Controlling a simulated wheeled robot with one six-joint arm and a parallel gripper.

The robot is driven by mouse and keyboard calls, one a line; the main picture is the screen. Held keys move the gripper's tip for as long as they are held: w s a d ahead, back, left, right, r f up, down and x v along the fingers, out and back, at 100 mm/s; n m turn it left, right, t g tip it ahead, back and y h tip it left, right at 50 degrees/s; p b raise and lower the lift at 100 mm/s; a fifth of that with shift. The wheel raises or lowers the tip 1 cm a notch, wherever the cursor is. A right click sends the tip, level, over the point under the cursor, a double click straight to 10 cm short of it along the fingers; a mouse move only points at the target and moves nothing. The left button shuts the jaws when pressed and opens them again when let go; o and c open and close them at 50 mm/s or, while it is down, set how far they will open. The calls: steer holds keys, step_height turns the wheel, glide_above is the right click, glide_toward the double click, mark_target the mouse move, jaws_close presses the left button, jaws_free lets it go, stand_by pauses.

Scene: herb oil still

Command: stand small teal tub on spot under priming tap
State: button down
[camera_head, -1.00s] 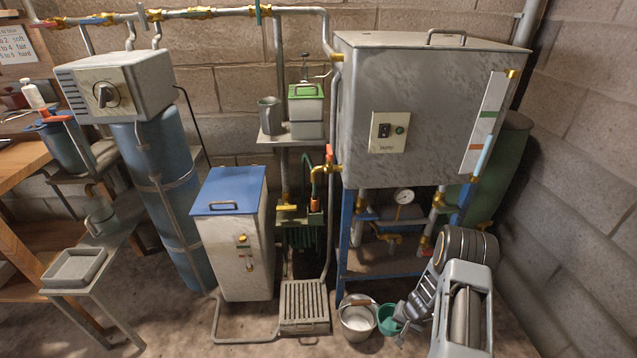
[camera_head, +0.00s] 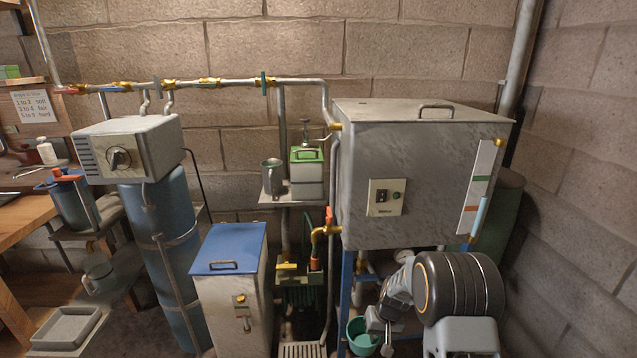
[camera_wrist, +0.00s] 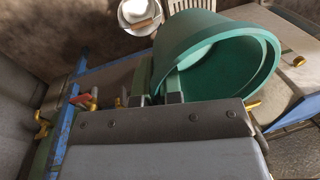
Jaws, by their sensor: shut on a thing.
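The small teal tub (camera_head: 358,340) shows at the bottom of the head view, in front of the steel tank's blue leg. It fills the upper middle of the wrist view (camera_wrist: 205,55), its open mouth facing the picture's right. My gripper (camera_head: 376,322) is shut on the tub's rim; its fingers (camera_wrist: 158,98) show in the wrist view. The tub is held above the floor. I cannot tell which is the priming tap. The spot is not identifiable.
The steel tank (camera_head: 420,170) stands behind my arm. A blue-lidded cabinet (camera_head: 230,245) stands left of the slatted grate (camera_head: 302,350). A white pail (camera_wrist: 135,12) with a brush across it is on the floor below. A brick wall closes the right side.

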steer(key=s+r+p, duration=0.6)
steer(key=r+p, duration=0.3)
steer(key=p, duration=0.1)
steer(key=shift+r, duration=0.4)
steer(key=shift+d, duration=0.15)
